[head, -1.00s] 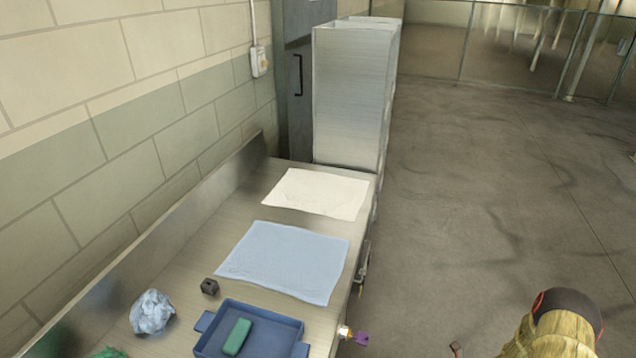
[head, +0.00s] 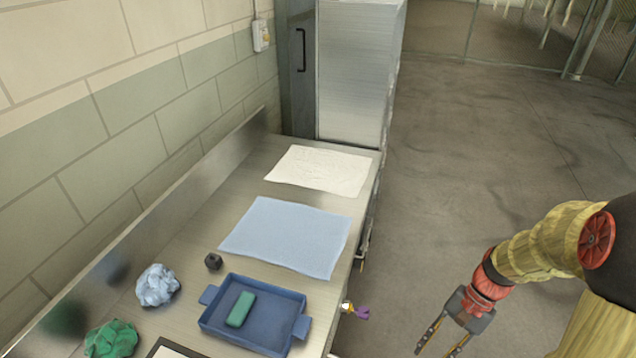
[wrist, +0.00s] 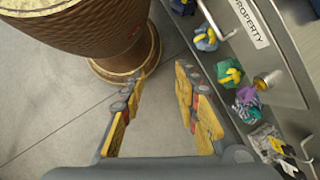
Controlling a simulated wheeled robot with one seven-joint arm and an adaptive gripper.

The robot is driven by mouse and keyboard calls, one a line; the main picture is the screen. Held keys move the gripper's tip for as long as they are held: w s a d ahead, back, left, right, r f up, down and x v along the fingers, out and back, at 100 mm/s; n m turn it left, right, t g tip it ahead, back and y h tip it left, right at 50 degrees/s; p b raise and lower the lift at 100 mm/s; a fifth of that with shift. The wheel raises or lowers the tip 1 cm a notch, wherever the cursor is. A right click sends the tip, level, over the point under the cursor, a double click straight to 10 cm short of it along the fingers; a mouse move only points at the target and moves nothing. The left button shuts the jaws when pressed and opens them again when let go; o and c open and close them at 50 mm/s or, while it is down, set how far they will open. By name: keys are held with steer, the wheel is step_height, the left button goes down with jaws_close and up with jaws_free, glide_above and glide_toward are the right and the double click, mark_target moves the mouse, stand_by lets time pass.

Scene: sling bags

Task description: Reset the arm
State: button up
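My arm reaches in from the right of the head view. My gripper (head: 438,342) hangs low over the open floor, right of the metal counter (head: 205,225) and apart from it. In the wrist view my gripper (wrist: 158,80) has its two yellow-and-grey fingers spread with a clear gap between them. Nothing is held; only floor shows between the fingers.
On the counter are a blue tray (head: 210,325) with a green block (head: 240,309), a blue cloth (head: 287,236), a white sheet (head: 319,170) and crumpled balls (head: 157,286). Several small colourful items (wrist: 205,38) line the counter's front. Floor (head: 480,150) lies clear.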

steer(key=s+a+r+n+t+h, duration=0.1)
steer(key=a+r+n+t, duration=0.1)
steer(key=r, duration=0.6)
steer(key=s+a+r+n+t+h, duration=0.2)
steer(key=a+r+n+t, duration=0.1)
steer(key=r, duration=0.4)
steer(key=s+a+r+n+t+h, duration=0.1)
steer(key=a+r+n+t, duration=0.2)
steer(key=r, duration=0.5)
steer(key=shift+s+a+r+n+t+h, duration=0.15)
steer(key=shift+s+r+n+t+h, duration=0.2)
steer(key=shift+n, duration=0.35)
steer(key=shift+a, duration=0.15)
